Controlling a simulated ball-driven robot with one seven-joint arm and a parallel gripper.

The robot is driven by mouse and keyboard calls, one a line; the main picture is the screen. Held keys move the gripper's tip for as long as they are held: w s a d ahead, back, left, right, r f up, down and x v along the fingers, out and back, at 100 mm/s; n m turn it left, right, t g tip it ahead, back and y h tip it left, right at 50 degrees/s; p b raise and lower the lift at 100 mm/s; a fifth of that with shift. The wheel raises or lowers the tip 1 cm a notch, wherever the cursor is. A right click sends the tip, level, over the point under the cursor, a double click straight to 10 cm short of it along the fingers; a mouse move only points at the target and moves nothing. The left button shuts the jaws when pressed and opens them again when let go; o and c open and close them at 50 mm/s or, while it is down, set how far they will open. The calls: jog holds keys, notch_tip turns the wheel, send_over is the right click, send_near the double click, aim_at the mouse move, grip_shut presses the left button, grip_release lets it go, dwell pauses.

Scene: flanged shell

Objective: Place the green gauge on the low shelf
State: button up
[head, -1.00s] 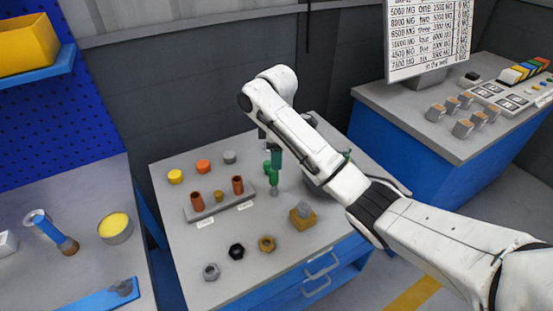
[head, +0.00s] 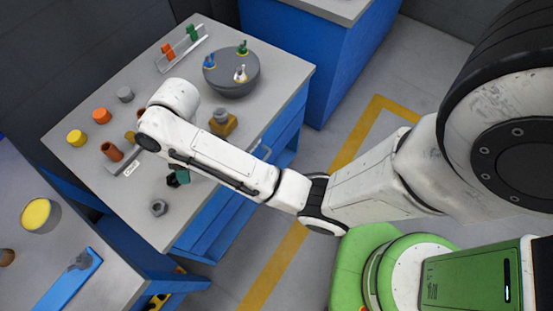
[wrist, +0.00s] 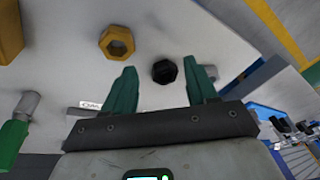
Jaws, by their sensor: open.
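The green gauge (wrist: 12,138), a green body with a grey end, is at the left edge of the wrist view, left of my gripper and apart from it. In the head view my arm seems to hide it. My gripper (wrist: 160,78) is open and empty, its green fingers apart. A black nut (wrist: 164,71) on the table shows between the fingertips; I cannot tell the gap to it. In the head view my gripper (head: 180,177) is low over the table's front part. A blue lower surface (head: 205,232) shows under the tabletop; I cannot tell if it is the low shelf.
A brass nut (wrist: 116,43) and a yellow block (wrist: 10,35) lie near the fingers. A blue bench (head: 290,45) stands behind.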

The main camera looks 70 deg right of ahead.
jog(key=s+d+f+m+h, duration=0.1)
jog(key=s+d+m, duration=0.15)
jog(key=s, duration=0.85)
jog(key=s+d+f+m+h, duration=0.1)
jog(key=s+f+m+h, duration=0.15)
jog(key=s, duration=0.95)
jog(key=w+d+r+m+t+h+b, duration=0.1)
jog(key=w+d+r+t+b, duration=0.25)
jog(key=w, duration=0.45)
jog(key=w+d+r+m+t+h+b, duration=0.1)
jog(key=w+d+r+t+b, duration=0.15)
jog(key=w+d+t, duration=0.4)
jog(key=w+d+r+m+t+h+b, duration=0.15)
jog(key=w+r, duration=0.25)
jog(key=w, duration=0.6)
jog(key=shift+n+t+y, duration=0.3)
jog(key=shift+n+t, duration=0.05)
jog(key=shift+t, duration=0.1)
jog(key=shift+d+r+p+x, duration=0.1)
jog(key=shift+p+x, duration=0.05)
jog(key=shift+x, duration=1.65)
jog(key=shift+d+r+p+x, duration=0.1)
jog(key=shift+p+x, duration=0.05)
jog(key=shift+x, duration=1.7)
jog(key=shift+d+r+p+x, duration=0.1)
jog(key=shift+p+x, duration=0.05)
jog(key=shift+x, duration=1.65)
jog(key=shift+c, duration=0.2)
grip_shut()
